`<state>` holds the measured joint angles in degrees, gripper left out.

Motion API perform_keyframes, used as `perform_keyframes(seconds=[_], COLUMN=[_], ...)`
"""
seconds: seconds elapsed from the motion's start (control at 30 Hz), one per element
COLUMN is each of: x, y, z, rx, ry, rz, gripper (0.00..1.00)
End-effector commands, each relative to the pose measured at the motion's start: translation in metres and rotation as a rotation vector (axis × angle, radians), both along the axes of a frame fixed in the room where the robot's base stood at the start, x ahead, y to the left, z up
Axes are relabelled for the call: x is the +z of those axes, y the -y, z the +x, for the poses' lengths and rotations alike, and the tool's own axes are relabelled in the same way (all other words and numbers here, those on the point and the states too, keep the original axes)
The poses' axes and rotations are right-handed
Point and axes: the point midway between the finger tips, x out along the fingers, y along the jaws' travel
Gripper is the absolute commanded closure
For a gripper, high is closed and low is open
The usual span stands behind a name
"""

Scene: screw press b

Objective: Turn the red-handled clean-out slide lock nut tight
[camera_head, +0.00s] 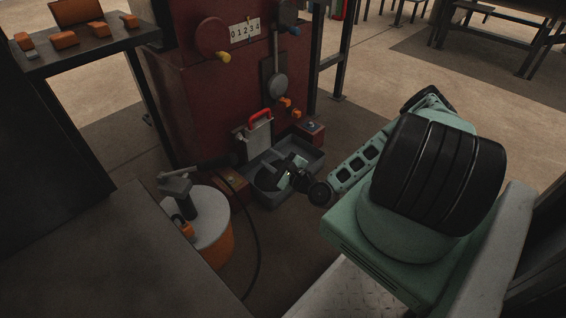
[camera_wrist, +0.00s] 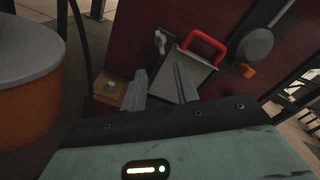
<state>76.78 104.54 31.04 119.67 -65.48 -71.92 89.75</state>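The clean-out slide is a pale grey plate (camera_wrist: 196,70) with a red loop handle (camera_wrist: 206,40) on the dark red machine. In the head view the slide plate (camera_head: 258,136) stands upright above a grey tray, with its red handle (camera_head: 260,117) on top. A silver wing-shaped lock nut (camera_wrist: 160,42) sits just left of the plate in the wrist view. My gripper (camera_wrist: 160,71) is open, its two grey fingers apart with nothing between them. It points toward the nut and the plate's left side, short of both. The fingers cover part of the plate's lower area.
The grey tray (camera_head: 313,163) lies on the floor under my gripper. An orange drum with a grey lid (camera_head: 213,222) stands left, with a dark hose (camera_head: 257,255) beside it. A grey round-ended lever (camera_wrist: 255,46) hangs right of the slide. A small orange box with a bolt (camera_wrist: 110,88) is low left.

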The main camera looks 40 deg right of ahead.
Motion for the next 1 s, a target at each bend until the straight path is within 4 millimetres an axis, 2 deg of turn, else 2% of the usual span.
perform_keyframes(seconds=[0.13,0.33,1.0], x=[0.002,0.000,0.000], y=[0.001,0.002,0.002], z=[-0.028,-0.048,-0.051], rx=[-0.001,-0.001,0.000], ry=[-0.002,-0.001,0.000], rz=[0.001,0.001,0.000], gripper=[0.69,0.69,0.69])
